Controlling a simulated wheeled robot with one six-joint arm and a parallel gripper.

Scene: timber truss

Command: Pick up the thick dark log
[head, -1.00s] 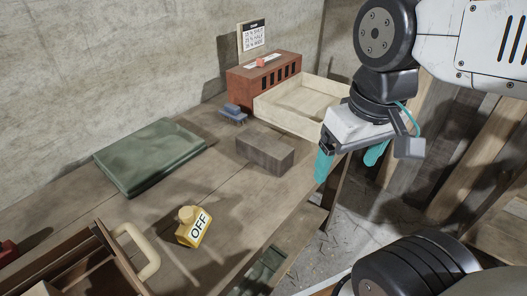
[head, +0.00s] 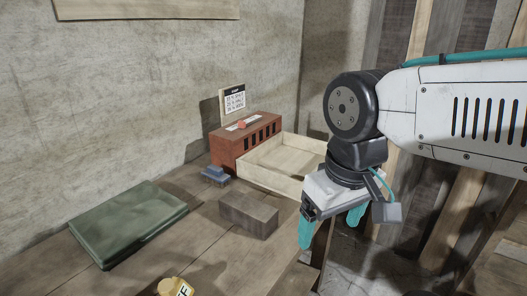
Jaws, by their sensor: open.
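A thick, dark brown squared block (head: 249,214), the one log-like piece in view, lies on the wooden bench. Its top and near sides show, and nothing touches it. My gripper (head: 331,226) hangs to the right of the block, near the bench's right edge. Its two teal fingers point down and stand apart, with nothing between them.
A shallow pale wooden tray (head: 283,185) sits behind the block. A red-brown slotted box (head: 236,148) and a small blue-grey object (head: 215,176) stand near the wall.

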